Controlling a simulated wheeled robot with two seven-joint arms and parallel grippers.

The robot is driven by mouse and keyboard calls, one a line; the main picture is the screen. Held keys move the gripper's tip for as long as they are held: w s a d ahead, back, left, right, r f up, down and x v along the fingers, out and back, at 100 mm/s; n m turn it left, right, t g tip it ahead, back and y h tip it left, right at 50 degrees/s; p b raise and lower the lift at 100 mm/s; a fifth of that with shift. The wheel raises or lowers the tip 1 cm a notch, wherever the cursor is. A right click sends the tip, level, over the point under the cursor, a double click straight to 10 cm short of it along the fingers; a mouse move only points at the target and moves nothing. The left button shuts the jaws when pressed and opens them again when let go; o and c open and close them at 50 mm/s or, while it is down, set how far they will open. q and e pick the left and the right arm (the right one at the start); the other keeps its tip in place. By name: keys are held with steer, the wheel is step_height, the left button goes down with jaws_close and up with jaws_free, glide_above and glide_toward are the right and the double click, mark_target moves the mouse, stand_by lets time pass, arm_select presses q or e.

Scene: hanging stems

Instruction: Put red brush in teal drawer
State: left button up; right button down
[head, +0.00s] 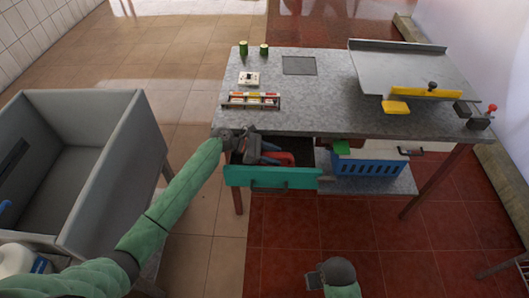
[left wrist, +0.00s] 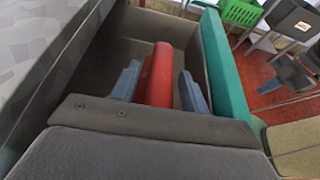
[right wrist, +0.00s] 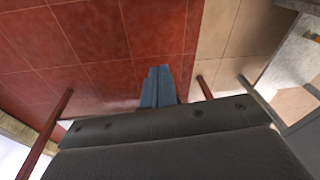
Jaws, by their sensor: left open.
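The teal drawer (head: 270,177) is pulled out under the left part of the grey table. The red brush (head: 287,158) is inside it, only partly visible in the head view behind my gripper. In the left wrist view the red brush (left wrist: 160,75) lies between my left gripper's two blue fingers (left wrist: 158,88), which stand apart on either side of it. My left gripper (head: 268,154) is open and reaches down into the drawer. My right gripper (head: 314,281) is low in front of the table over the red floor; its blue fingers (right wrist: 158,88) are close together with nothing visible between them.
A blue crate (head: 368,164) stands on the lower shelf right of the drawer, with a green item (head: 342,147) by it. The grey tabletop (head: 325,105) carries green cans, a small box, a rack and a yellow-edged metal tray. A grey sink (head: 85,165) stands left.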

mark_target(268, 153)
arm_select(q)
steer(key=p+v, duration=0.2)
steer(key=v, duration=0.1)
steer(key=p+v, duration=0.2)
steer(key=v, duration=0.2)
steer(key=shift+a, duration=0.2)
arm_select(e)
steer(key=s+d+f, duration=0.2)
steer(key=s+f, duration=0.1)
steer(key=f, duration=1.5)
steer(key=shift+f, duration=0.2)
arm_select(q)
steer(key=shift+r+p, duration=0.2)
steer(key=shift+p, duration=0.1)
